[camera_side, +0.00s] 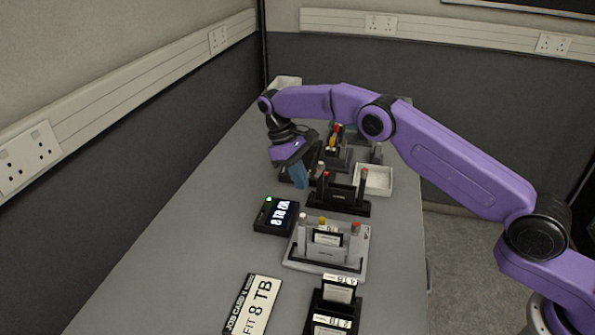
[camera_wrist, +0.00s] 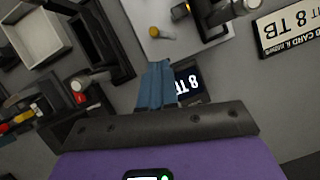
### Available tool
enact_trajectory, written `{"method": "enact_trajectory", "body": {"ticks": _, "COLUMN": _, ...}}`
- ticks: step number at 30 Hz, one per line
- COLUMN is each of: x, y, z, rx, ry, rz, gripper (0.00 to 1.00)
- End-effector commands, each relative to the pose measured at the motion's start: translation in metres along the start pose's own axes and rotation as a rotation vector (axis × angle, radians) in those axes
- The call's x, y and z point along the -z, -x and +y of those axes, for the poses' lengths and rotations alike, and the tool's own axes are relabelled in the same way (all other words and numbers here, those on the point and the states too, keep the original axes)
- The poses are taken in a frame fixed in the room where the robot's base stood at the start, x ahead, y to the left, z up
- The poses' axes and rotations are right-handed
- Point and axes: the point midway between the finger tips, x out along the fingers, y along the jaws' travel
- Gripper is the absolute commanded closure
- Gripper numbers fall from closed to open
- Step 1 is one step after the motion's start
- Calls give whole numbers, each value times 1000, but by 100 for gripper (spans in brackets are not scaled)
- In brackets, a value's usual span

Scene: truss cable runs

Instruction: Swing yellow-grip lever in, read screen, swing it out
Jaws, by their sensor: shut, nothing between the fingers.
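A yellow-grip lever (camera_side: 322,221) stands on the light grey dock (camera_side: 300,262), between a white-grip lever (camera_side: 303,220) and a red-grip lever (camera_side: 355,228). In the wrist view a yellow grip (camera_wrist: 180,12) shows near the top. Whether the lever is swung in or out is hard to tell. The small black screen (camera_side: 275,215) left of the dock is lit, reads "8 TB" and has a green light; part of it shows in the wrist view (camera_wrist: 188,84). My gripper (camera_side: 299,178), with blue fingers, is shut and empty, above and beyond the screen, apart from the levers.
A black dock (camera_side: 338,197) with upright levers stands behind the grey one, and another yellow grip (camera_side: 333,143) shows farther back. A white tray (camera_side: 375,180) is to the right. A job card (camera_side: 250,305) reading "8 TB" and a cartridge rack (camera_side: 318,300) lie in front.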

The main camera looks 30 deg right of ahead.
Motion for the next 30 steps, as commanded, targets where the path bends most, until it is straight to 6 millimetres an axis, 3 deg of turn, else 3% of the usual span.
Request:
{"method": "enact_trajectory", "body": {"ticks": 9, "x": 0, "y": 17, "z": 0, "rx": -1, "ry": 1, "rz": 0, "gripper": 100}}
{"method": "enact_trajectory", "body": {"ticks": 30, "x": -2, "y": 24, "z": -2, "rx": -4, "ry": 7, "rz": 6, "gripper": 100}}
